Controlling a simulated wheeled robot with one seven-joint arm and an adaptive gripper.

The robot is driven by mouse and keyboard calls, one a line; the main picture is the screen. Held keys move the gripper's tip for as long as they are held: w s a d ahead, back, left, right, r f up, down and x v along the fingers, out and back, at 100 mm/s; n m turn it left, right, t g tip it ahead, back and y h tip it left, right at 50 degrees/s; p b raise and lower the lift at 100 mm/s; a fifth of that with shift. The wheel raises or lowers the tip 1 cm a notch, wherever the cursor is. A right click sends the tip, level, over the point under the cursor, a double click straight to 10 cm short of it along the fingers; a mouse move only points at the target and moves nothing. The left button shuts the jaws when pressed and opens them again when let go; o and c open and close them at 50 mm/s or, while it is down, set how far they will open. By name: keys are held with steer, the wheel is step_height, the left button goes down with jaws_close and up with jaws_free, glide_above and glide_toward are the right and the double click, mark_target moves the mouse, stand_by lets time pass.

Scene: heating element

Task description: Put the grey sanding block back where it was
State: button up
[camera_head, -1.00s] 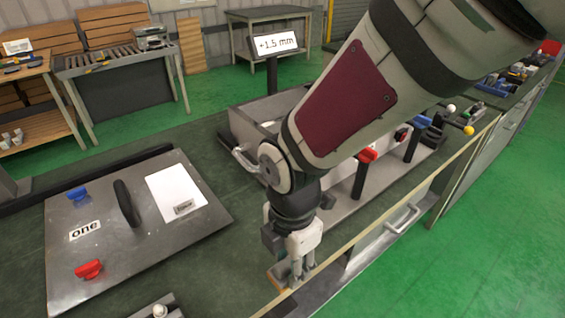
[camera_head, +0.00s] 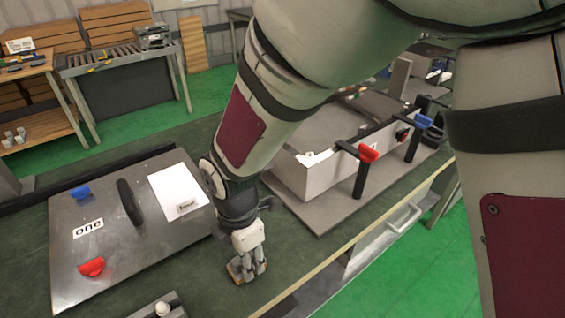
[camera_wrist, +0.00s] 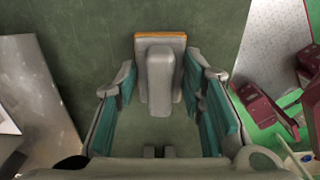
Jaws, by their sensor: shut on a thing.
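The grey sanding block (camera_wrist: 160,80) has a grey grip and an orange-tan layer along its far edge. In the wrist view it sits between the teal-padded fingers of my gripper (camera_wrist: 160,95), which is shut on it. In the head view my gripper (camera_head: 250,268) points down over the dark green bench top, right of the metal plate, with the block (camera_head: 234,272) low at its fingertips. I cannot tell whether the block touches the bench.
The metal plate (camera_head: 110,255) with red and blue knobs and a black handle lies left. A grey box (camera_head: 310,178) with red and blue clamps stands to the right. A small holder with a white ball (camera_head: 162,308) is at the front. Bare bench lies around the gripper.

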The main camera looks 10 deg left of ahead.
steer(key=shift+f, duration=0.15)
steer(key=o, duration=1.1)
